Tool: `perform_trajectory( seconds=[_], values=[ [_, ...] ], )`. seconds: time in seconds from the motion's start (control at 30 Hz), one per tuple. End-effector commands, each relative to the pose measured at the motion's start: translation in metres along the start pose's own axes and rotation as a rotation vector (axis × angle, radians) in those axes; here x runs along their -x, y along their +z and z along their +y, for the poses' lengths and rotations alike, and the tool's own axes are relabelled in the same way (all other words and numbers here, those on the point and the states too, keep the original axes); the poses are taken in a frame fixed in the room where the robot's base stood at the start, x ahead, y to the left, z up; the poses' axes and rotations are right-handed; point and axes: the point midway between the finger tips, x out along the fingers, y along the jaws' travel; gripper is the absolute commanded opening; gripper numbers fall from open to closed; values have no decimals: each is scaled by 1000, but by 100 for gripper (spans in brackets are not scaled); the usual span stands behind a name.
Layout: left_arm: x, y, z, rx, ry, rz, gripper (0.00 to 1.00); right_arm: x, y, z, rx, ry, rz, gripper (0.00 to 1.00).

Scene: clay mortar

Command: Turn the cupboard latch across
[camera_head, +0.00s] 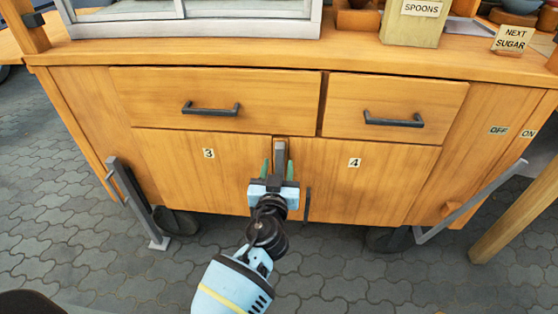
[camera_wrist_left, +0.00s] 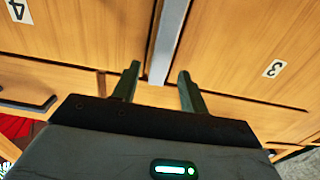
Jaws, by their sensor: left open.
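The cupboard latch looks to be a grey metal bar (camera_head: 281,153), standing upright at the seam between door 3 (camera_head: 208,170) and door 4 (camera_head: 370,180). It also shows in the left wrist view as a long grey bar (camera_wrist_left: 170,38). My left gripper (camera_head: 278,170) is open in front of the seam, its two dark green fingers pointing at the doors. In the left wrist view the bar's end lies between the fingertips (camera_wrist_left: 159,72), with a gap on each side. I cannot tell how far the fingertips are from the door. My right gripper is not in view.
Two drawers with dark handles (camera_head: 211,109) (camera_head: 394,119) sit above the doors. A slim dark upright handle (camera_head: 307,203) is right of the seam. Grey metal brackets (camera_head: 140,205) (camera_head: 470,205) stand out at both sides. The paved floor (camera_head: 370,285) in front is clear.

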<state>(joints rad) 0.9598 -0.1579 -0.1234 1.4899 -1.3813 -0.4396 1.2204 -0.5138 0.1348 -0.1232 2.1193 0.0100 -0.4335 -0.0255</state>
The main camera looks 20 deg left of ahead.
Motion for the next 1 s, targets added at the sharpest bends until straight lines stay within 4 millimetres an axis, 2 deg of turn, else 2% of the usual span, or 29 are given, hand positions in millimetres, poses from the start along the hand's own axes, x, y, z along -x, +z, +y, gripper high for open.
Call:
perform_trajectory(
  seconds=[0.1, 0.23, 0.6, 0.93, 1.0],
  values=[
    [-16, 1, 0, 0, 1, 0, 44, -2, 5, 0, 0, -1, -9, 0],
    [-27, 0, 0, 0, 1, 0, 44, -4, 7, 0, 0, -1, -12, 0],
    [-32, 0, 0, 1, 1, -1, 44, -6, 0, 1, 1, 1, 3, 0],
    [-32, 0, 0, 1, 0, -1, 2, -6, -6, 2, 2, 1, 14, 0],
    [-32, 0, 0, 0, 0, -1, 0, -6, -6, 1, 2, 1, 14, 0]
  ],
)
